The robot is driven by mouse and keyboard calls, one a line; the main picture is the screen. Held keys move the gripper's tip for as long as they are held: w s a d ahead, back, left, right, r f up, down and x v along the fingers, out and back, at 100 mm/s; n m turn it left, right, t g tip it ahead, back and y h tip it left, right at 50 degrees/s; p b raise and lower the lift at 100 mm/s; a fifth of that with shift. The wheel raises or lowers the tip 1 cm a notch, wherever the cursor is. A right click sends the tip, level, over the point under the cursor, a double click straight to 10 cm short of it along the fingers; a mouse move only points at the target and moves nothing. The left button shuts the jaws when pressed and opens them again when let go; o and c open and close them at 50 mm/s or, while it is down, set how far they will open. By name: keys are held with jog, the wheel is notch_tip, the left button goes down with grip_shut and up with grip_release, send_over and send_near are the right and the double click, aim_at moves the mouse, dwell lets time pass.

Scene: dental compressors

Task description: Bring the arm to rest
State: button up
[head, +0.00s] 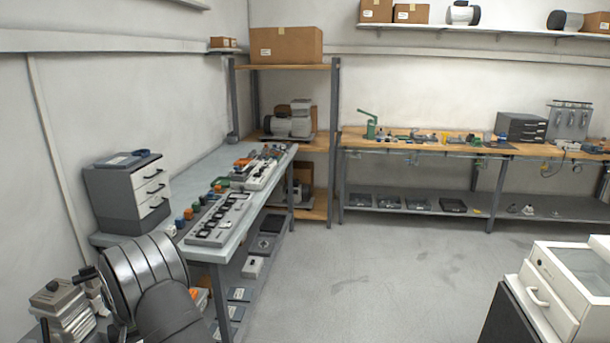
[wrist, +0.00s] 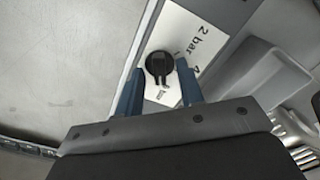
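My gripper (wrist: 159,72) shows in the wrist view with its two blue fingers spread apart. It looks empty. A black round knob (wrist: 159,65) with a pointed tab appears between the fingertips, with narrow gaps on both sides. I cannot tell how far the knob lies beyond the tips. The knob sits on a white label plate (wrist: 188,30) marked "2 bar" and further partly hidden lettering. In the head view I cannot make out my gripper; dark rounded shapes fill the lower left corner.
A grey workbench (head: 208,250) along the left wall bears a control panel (head: 220,220), coloured parts and a drawer unit (head: 130,190). A long bench (head: 420,146) runs along the back. A white cabinet (head: 570,285) stands at lower right. The middle floor is clear.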

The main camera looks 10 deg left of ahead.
jog(key=n, duration=0.4)
jog(key=shift+n, duration=0.4)
jog(key=n, duration=0.5)
jog(key=shift+r, duration=0.95)
jog(key=o, duration=1.4)
jog(key=shift+o, duration=0.2)
jog(key=s+a+r, duration=0.2)
jog(key=s+r, duration=0.6)
jog(key=shift+a+r+t, duration=0.15)
jog(key=shift+a+t, duration=0.05)
jog(key=shift+t, duration=0.2)
jog(key=s+r+t, duration=0.1)
jog(key=s+r, duration=0.6)
notch_tip(320, 180, down, 10)
jog(key=shift+w+r, duration=0.2)
jog(key=shift+w, duration=0.25)
